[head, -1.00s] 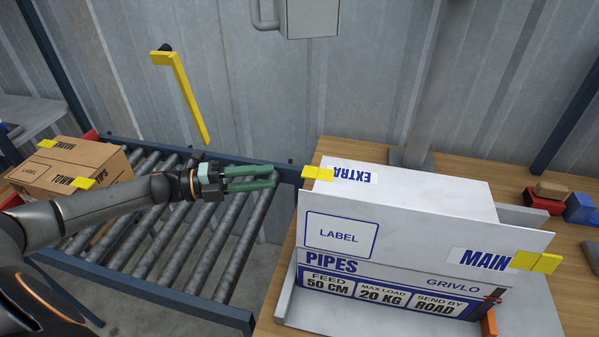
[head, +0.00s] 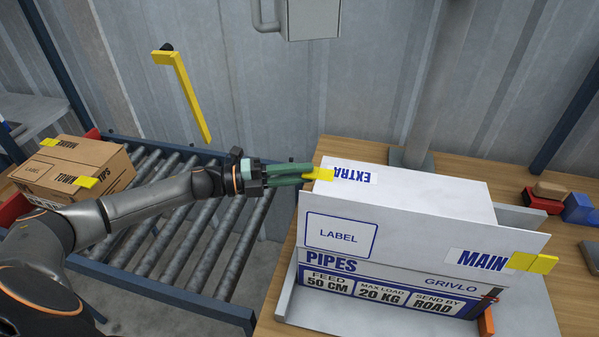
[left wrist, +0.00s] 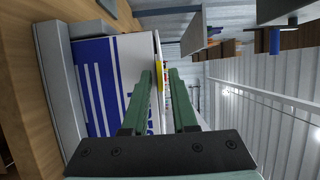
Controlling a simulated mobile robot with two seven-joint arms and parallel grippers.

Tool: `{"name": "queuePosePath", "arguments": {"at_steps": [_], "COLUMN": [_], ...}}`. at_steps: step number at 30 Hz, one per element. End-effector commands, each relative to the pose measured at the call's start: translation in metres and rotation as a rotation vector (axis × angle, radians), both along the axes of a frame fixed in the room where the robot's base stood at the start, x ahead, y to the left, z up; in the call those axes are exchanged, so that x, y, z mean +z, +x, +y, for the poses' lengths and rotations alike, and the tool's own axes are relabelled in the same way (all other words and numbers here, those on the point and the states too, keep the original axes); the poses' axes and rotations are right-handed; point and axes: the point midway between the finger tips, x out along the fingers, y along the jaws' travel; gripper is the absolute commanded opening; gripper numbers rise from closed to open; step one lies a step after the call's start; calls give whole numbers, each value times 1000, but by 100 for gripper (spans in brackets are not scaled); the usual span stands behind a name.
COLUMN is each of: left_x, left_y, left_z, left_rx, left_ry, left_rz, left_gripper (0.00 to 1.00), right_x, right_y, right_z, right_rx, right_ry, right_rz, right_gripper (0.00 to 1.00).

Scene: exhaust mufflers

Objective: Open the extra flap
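The white PIPES box (head: 400,268) stands on the wooden table. The extra flap (head: 410,190) lies flat across its top, with the EXTRA label and a yellow tab (head: 321,174) at its left end. My left gripper (head: 309,173) is at this tab, its green fingers pointing right. In the left wrist view the fingers (left wrist: 160,74) are apart, with the yellow tab (left wrist: 159,78) between their tips; I see no firm closing on it. A white panel with LABEL and MAIN (head: 410,245) runs along the front, with another yellow tab (head: 532,262). My right gripper is out of view.
A roller conveyor (head: 180,240) with a brown carton (head: 75,170) is at left. A grey post (head: 425,90) stands behind the box. Red, brown and blue blocks (head: 560,203) lie at right. A yellow bar (head: 185,90) is in front of the back wall.

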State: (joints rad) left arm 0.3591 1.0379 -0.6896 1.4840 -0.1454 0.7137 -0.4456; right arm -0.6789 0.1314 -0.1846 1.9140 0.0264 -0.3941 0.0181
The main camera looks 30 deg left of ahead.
Motion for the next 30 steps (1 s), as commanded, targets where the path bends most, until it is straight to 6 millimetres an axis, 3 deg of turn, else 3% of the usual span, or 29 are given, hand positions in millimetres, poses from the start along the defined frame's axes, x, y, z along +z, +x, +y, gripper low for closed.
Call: {"name": "queuePosePath", "arguments": {"at_steps": [1, 6, 30], "left_x": [0, 0, 0], "left_y": [0, 0, 0], "left_z": [0, 0, 0], "left_rx": [0, 0, 0], "left_ry": [0, 0, 1], "left_rz": [0, 0, 1], "left_gripper": [20, 0, 0], "right_x": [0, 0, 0], "right_y": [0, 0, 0], "right_z": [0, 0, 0], "right_rx": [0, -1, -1], "right_ry": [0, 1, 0], "right_rz": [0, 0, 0], "right_gripper": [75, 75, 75]}}
